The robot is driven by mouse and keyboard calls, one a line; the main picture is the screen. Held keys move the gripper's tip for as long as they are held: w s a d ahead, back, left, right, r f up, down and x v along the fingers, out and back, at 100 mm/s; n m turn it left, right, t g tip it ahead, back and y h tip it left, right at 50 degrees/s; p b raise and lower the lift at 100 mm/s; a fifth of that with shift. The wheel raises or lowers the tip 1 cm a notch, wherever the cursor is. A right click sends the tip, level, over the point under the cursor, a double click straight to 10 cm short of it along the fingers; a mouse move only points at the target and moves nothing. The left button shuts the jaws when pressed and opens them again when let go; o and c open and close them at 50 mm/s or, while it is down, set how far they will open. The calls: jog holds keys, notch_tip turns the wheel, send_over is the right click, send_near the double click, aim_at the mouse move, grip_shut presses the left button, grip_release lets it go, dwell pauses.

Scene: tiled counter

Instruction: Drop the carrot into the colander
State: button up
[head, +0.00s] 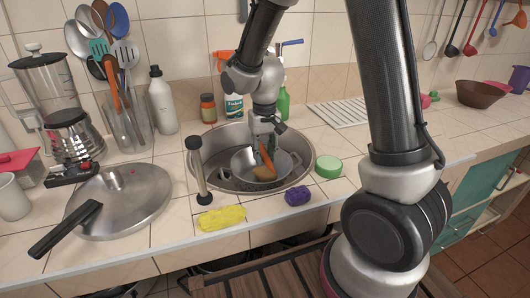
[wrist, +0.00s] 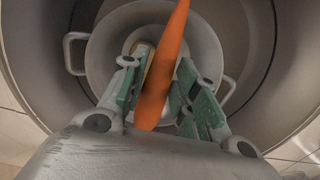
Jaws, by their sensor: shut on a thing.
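My gripper (head: 264,146) reaches down over the round sink and is shut on the orange carrot (head: 267,157). In the wrist view the carrot (wrist: 165,62) runs lengthwise between the two green-padded fingers of my gripper (wrist: 157,75). The grey metal colander (head: 241,162) sits in the sink below. In the wrist view the colander (wrist: 103,50) shows its side handles, and the carrot is in front of its opening. A tan object (head: 264,174) shows at the colander, partly hidden by the carrot. I cannot tell whether the carrot touches the colander.
The sink rim (head: 208,202) surrounds the colander. A lidded pan (head: 125,200) is further left.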

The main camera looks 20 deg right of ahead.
jog(key=shift+f, duration=0.1)
jog(key=shift+f, duration=0.4)
jog(key=shift+f, duration=0.1)
jog(key=o, duration=1)
jog(key=shift+o, duration=0.2)
